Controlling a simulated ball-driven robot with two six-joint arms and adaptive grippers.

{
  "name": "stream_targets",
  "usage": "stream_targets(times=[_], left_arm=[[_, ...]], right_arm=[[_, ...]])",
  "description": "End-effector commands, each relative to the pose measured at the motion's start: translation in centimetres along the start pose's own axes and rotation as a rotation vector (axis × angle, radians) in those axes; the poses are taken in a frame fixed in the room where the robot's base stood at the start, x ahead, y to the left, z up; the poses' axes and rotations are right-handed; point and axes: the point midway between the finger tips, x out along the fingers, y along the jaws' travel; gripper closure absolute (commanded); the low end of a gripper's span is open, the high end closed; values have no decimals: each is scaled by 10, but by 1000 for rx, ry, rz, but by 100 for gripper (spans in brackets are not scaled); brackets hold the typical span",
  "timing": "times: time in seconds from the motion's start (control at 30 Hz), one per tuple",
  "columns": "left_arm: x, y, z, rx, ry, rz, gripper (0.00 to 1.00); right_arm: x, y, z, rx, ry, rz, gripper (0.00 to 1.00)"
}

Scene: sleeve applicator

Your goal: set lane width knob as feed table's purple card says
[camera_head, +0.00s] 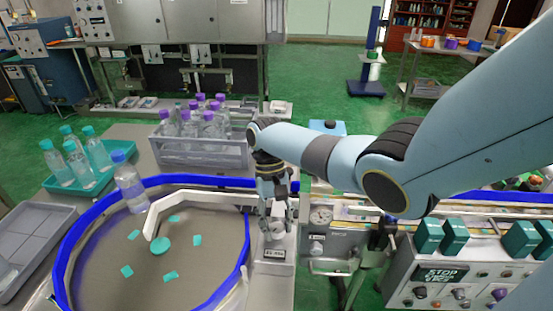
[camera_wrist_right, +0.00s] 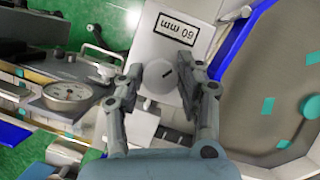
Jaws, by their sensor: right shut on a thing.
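The lane width knob (camera_wrist_right: 157,76) is a round grey-white dial with a dark pointer line, on a pale housing (camera_head: 270,284). My right gripper (camera_head: 277,221) is over it, pointing down. In the right wrist view the fingers of the right gripper (camera_wrist_right: 160,73) stand on either side of the knob and are shut on it. A display (camera_wrist_right: 177,29) beside the knob appears upside down there and seems to read 60 mm; in the head view the display (camera_head: 274,253) is tiny. I cannot make out a purple card. My left gripper is not in view.
The round feed table (camera_head: 205,255) with blue rails is on the left, with teal pieces and one bottle (camera_head: 130,182). A grey crate (camera_head: 203,154) of purple-capped bottles and a teal tray (camera_head: 84,180) stand behind. A gauge (camera_head: 321,216) and a control box (camera_head: 455,278) are to the right.

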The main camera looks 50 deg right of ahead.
Motion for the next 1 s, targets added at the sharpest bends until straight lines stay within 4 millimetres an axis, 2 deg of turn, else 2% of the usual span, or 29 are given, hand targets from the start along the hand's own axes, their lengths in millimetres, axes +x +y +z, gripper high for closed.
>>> stream_targets(times=[1.0], left_arm=[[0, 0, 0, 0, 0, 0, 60]], right_arm=[[2, 2, 2, 888, -1, -366, 96]])
